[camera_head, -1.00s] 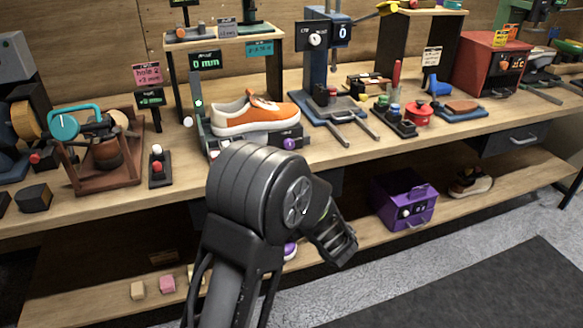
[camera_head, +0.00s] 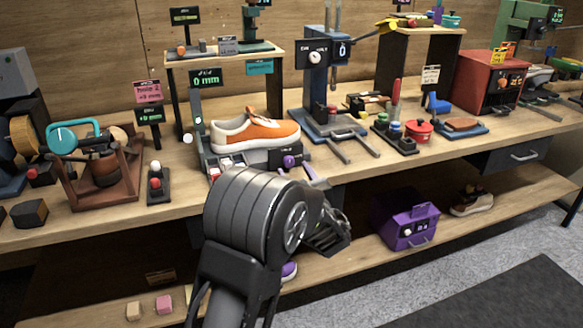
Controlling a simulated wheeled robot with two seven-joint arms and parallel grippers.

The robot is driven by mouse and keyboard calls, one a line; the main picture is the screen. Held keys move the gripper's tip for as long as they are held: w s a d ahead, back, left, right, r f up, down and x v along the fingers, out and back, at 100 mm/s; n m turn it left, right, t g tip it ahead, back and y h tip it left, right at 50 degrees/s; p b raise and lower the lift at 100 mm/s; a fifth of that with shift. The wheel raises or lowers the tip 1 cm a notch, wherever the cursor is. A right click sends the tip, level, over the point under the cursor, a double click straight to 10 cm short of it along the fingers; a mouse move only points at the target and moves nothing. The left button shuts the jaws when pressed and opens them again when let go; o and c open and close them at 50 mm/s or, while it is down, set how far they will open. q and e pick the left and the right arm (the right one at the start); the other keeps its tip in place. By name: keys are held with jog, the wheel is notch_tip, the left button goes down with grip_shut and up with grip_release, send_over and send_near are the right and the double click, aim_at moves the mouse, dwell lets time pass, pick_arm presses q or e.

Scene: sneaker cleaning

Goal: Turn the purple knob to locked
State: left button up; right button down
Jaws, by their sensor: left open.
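The purple knob (camera_head: 289,160) sits on the front face of a dark grey device (camera_head: 250,160) on the bench. An orange and white sneaker (camera_head: 255,132) rests on top of that device. My left gripper (camera_head: 336,238) is open and empty, in front of the bench edge, below and to the right of the knob and apart from it. My left arm covers the area just below the device. The knob's markings are too small to read. My right gripper is not in view.
A small block with white and red buttons (camera_head: 157,184) stands left of the device. A blue press (camera_head: 325,85) with two prongs stands to its right. The lower shelf holds a purple box (camera_head: 408,226) and another shoe (camera_head: 472,200). The space before the bench is free.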

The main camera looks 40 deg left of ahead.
aim_at(290, 163)
pick_arm(q)
jog(key=shift+x, duration=1.65)
jog(key=shift+c, duration=0.2)
grip_shut()
